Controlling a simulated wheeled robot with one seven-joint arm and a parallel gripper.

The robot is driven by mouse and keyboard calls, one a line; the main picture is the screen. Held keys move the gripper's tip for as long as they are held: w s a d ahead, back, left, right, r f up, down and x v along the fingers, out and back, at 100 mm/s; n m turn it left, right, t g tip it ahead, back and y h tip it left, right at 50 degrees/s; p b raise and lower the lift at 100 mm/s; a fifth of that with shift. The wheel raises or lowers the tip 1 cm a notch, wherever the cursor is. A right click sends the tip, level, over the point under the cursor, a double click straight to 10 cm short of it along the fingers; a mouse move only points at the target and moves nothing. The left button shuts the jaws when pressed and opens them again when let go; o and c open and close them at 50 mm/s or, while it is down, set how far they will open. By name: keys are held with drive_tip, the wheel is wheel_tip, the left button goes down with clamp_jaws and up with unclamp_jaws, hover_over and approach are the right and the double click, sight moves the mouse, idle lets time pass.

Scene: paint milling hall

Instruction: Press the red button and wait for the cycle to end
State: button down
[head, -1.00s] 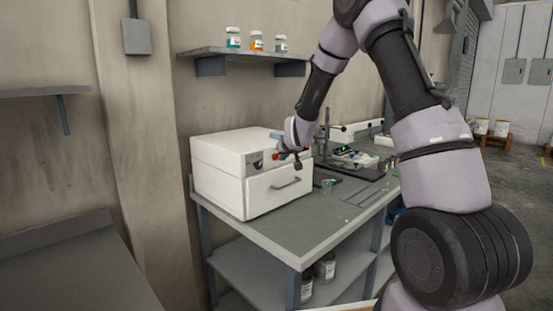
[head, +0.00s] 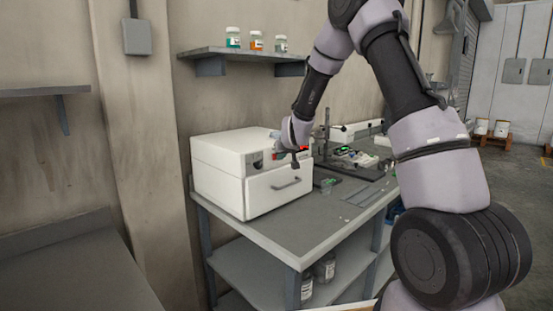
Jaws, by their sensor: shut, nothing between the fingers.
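A white box-shaped machine (head: 218,165) stands on the near left end of the grey workbench. Its front has a drawer with a handle (head: 286,184) and a control strip above, with a small dark part (head: 257,160) at the left. My gripper (head: 283,152) is shut and empty at the right part of this strip. A bit of red, apparently the red button (head: 279,155), shows beside the fingertips and is mostly hidden by them. I cannot tell whether they touch it. A bright red spot (head: 304,148) shows just right of my gripper, at the machine's upper right front edge.
A wall shelf (head: 235,52) with three jars hangs above. Bottles stand on the bench's lower shelf.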

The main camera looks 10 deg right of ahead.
drive_tip(key=shift+w+a, duration=0.1)
drive_tip(key=shift+w, duration=0.1)
drive_tip(key=shift+s, duration=0.15)
idle(0.4)
drive_tip(key=shift+s+d, duration=0.5)
drive_tip(key=shift+s, duration=0.05)
drive_tip(key=shift+s+d, duration=0.75)
drive_tip(key=shift+s, duration=0.3)
drive_tip(key=shift+s+d, duration=0.75)
drive_tip(key=shift+s, duration=0.25)
